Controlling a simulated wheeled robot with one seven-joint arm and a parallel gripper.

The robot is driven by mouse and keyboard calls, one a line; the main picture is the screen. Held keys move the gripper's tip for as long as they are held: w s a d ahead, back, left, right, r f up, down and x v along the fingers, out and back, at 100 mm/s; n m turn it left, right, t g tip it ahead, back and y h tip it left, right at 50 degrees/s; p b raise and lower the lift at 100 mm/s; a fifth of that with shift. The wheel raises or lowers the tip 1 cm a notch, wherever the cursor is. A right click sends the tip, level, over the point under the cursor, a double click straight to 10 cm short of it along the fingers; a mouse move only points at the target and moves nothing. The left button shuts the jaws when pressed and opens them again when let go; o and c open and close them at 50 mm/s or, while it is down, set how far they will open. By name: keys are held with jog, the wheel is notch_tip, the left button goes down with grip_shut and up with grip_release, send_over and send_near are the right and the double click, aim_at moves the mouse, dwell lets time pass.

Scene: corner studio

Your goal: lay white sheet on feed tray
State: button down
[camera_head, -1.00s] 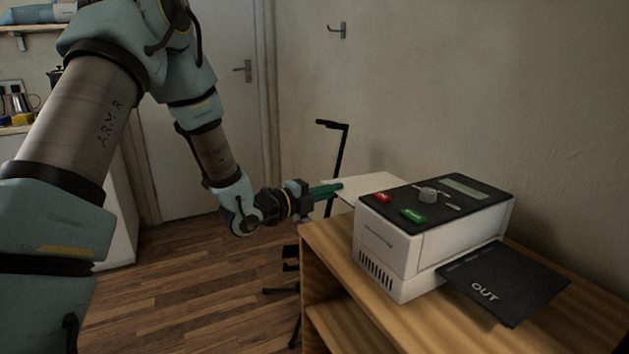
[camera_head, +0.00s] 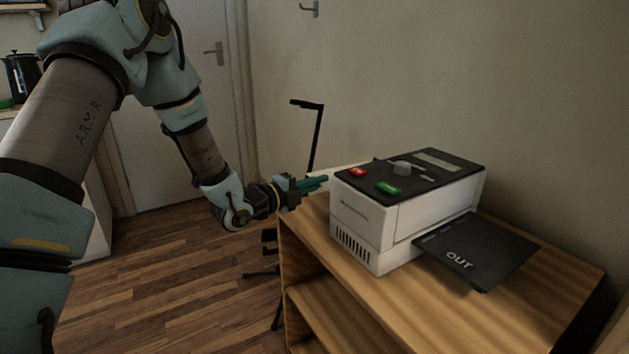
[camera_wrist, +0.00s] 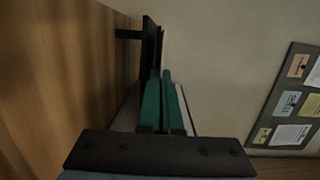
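My gripper (camera_head: 318,183) is beside the far left corner of the white machine (camera_head: 365,213). Its teal fingers (camera_wrist: 160,98) look close together in the wrist view, shut on the white sheet. Only a strip of the white sheet (camera_head: 347,171) shows behind the machine, at the fingertips. In the wrist view it is a thin pale edge (camera_wrist: 187,115) beside the fingers. A dark plate (camera_wrist: 150,45), seen nearly edge-on beyond the fingertips, may be the feed tray. In the head view that side is hidden behind the machine. I cannot tell whether sheet and plate touch.
The machine has red and green buttons and a black tray marked OUT (camera_head: 480,250) at its right. It stands on a wooden cabinet (camera_head: 400,310) against the wall. A black stand (camera_head: 316,140) rises behind my gripper. A notice board (camera_wrist: 292,100) hangs on a wall.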

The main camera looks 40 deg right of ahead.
jog(key=shift+d+f, duration=0.15)
jog(key=shift+f, duration=0.1)
jog(key=shift+d+f+b, duration=0.1)
jog(key=shift+d+b, duration=0.5)
jog(key=shift+d, duration=0.35)
jog(key=c, duration=1.6)
grip_release()
jog(key=c, duration=1.1)
grip_release()
jog(key=shift+o, duration=0.4)
jog(key=shift+f, duration=0.1)
jog(key=shift+s+f, duration=0.1)
jog(key=shift+a, duration=0.1)
